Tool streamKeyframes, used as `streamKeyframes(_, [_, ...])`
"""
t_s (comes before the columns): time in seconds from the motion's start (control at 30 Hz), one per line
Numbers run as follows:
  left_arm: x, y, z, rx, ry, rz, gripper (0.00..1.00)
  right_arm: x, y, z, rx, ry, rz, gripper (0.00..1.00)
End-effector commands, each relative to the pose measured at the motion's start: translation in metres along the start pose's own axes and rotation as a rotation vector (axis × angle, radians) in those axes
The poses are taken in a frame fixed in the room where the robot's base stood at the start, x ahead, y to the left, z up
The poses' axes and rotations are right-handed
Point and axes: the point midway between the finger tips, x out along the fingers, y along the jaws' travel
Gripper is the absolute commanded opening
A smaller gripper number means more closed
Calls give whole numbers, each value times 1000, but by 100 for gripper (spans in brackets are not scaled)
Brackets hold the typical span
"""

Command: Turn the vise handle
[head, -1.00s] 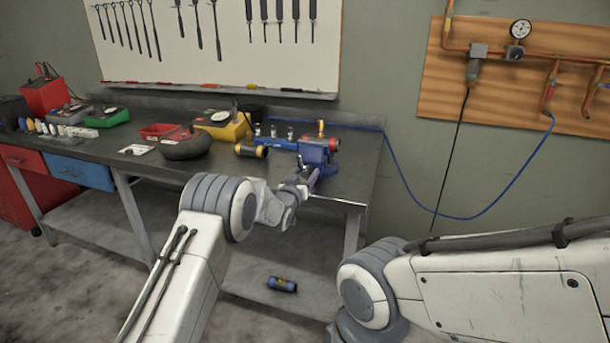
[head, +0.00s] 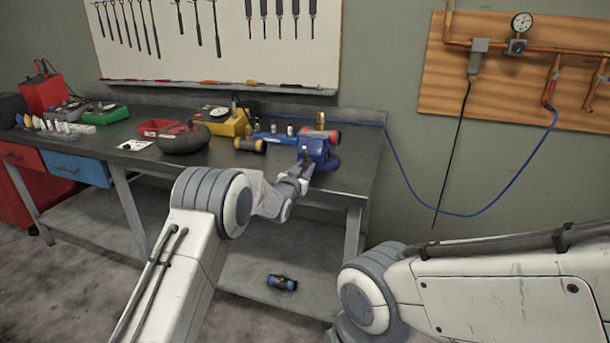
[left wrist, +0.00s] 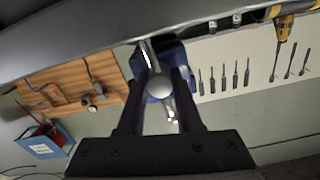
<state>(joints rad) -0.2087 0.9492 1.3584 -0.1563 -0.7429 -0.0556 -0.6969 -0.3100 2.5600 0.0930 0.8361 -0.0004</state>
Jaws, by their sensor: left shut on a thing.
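The blue vise (head: 322,150) stands on the right end of the workbench, near its front edge. The blue vise body (left wrist: 174,55) shows behind, partly hidden by the fingers. Of my right arm only links show in the head view; its gripper is out of view.
A blue hose (head: 440,198) hangs on the right. A small cylinder (head: 282,283) lies on the lower shelf.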

Motion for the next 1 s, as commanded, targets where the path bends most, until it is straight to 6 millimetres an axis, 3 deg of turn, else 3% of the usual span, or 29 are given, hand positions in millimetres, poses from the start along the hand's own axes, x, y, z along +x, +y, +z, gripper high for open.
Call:
streamKeyframes(0.03, [0,1,5,45,3,0,0,13,1,1,0,0,0,64])
streamKeyframes(1.0, [0,2,5,968,3,0,0,122,9,6,0,0,0,64])
